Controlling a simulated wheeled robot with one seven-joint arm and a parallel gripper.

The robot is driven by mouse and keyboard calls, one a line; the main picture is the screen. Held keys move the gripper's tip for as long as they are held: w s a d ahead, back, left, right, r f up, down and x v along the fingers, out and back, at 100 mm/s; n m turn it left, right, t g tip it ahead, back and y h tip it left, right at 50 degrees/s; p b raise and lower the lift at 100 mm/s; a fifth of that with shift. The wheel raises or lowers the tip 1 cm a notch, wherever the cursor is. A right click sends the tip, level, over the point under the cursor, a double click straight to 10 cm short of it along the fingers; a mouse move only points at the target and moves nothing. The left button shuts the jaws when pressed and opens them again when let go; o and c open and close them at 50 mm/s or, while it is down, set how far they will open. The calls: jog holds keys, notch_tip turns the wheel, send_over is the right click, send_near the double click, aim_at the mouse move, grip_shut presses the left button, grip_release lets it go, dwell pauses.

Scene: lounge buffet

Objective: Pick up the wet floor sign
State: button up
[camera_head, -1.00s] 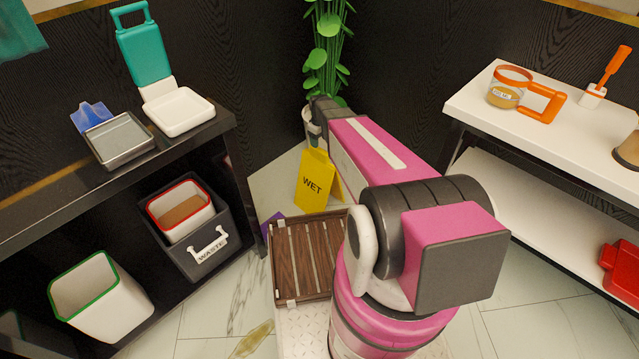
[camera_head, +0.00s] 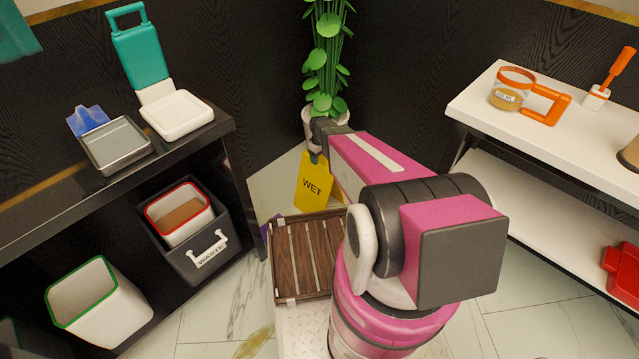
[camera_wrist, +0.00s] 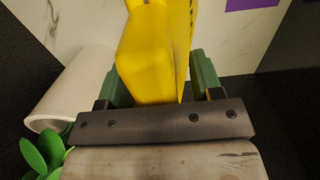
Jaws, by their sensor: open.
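The yellow wet floor sign (camera_head: 313,184) stands on the floor between the black shelf and the plant, with "WET" on its front. My gripper (camera_head: 317,158) is at the sign's top in the head view, partly hidden by my own arm. In the wrist view the sign (camera_wrist: 150,60) rises between the two green fingers of my gripper (camera_wrist: 157,72). The fingers are open, one on each side of the sign. The right finger is close to the sign's panel; whether it touches cannot be told.
A potted plant (camera_head: 325,75) stands just behind the sign; its white pot (camera_wrist: 75,90) is beside my gripper. A dark shelf (camera_head: 225,130) with bins is at left. A white shelf unit (camera_head: 480,105) is at right. A purple patch (camera_wrist: 245,4) lies near the sign.

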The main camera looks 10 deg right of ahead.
grip_shut()
jog(key=shift+r, duration=0.1)
jog(key=shift+r, duration=2)
jog(key=s+a+r, duration=0.6)
jog(key=a+r, duration=0.1)
jog(key=a, duration=0.3)
jog(key=shift+s, duration=0.2)
